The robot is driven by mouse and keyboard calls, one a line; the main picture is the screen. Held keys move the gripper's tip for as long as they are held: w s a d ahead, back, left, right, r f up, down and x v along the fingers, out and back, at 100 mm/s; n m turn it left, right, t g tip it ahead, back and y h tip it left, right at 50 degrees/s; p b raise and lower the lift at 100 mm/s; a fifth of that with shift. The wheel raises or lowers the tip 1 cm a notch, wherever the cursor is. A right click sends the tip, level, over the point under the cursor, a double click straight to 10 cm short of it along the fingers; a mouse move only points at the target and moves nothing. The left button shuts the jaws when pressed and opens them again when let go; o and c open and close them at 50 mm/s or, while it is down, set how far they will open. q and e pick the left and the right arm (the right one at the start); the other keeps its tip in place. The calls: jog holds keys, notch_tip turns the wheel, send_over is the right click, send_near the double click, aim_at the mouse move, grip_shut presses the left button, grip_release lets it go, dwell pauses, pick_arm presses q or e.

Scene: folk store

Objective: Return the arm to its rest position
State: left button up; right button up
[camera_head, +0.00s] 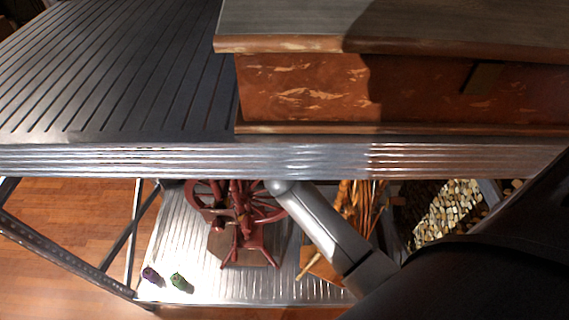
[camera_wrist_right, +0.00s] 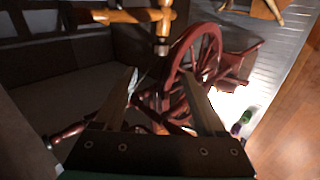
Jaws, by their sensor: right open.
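My right arm comes in from the lower right of the head view and reaches in between the two levels of a metal shelf unit. Its far end disappears under the edge of the upper shelf (camera_head: 120,85), so the right gripper is hidden there. In the right wrist view my right gripper (camera_wrist_right: 159,77) is open, with its two fingers apart. A dark red spinning wheel (camera_wrist_right: 207,52) lies beyond and around the fingers in that view. I cannot tell whether they touch it. The spinning wheel (camera_head: 242,220) also shows on the lower shelf (camera_head: 190,235) in the head view. My left gripper is not in view.
A reddish wooden chest (camera_head: 310,88) stands on the upper shelf. On the lower shelf are a small purple item (camera_head: 151,275), a green one (camera_head: 180,282) and orange-brown wooden pieces (camera_head: 358,205). The wooden floor (camera_head: 70,220) is clear at left.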

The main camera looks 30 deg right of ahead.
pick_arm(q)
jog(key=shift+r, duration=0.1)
pick_arm(e)
jog(key=shift+s+a+r, duration=0.2)
jog(key=shift+s+r, duration=0.1)
jog(key=shift+r, duration=0.05)
jog(key=s+a+f+m+g+y+b, duration=0.1)
jog(key=s+a+f+b, duration=0.3)
jog(key=f, duration=0.7)
jog(key=s+d+f+m+g+y+b, duration=0.1)
jog(key=s+f+b, duration=0.2)
jog(key=s+f, duration=0.55)
jog(key=s+a+f+m+g+y+b, duration=0.1)
jog(key=s+a+f+b, duration=0.15)
jog(key=f, duration=1.15)
pick_arm(q)
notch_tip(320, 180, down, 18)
jog(key=b, duration=0.8)
pick_arm(e)
jog(key=s+f+m+g, duration=0.1)
jog(key=s+f+m, duration=0.1)
jog(key=s+f, duration=0.6)
jog(key=s+a+f+m+g+y, duration=0.1)
jog(key=s+f+m+g, duration=0.1)
jog(key=s+f, duration=0.7)
jog(key=s+m, duration=0.1)
jog(key=s, duration=0.6)
jog(key=shift+s+f+m+y, duration=0.15)
jog(key=shift+f+m+y, duration=0.05)
jog(key=shift+m+y, duration=0.1)
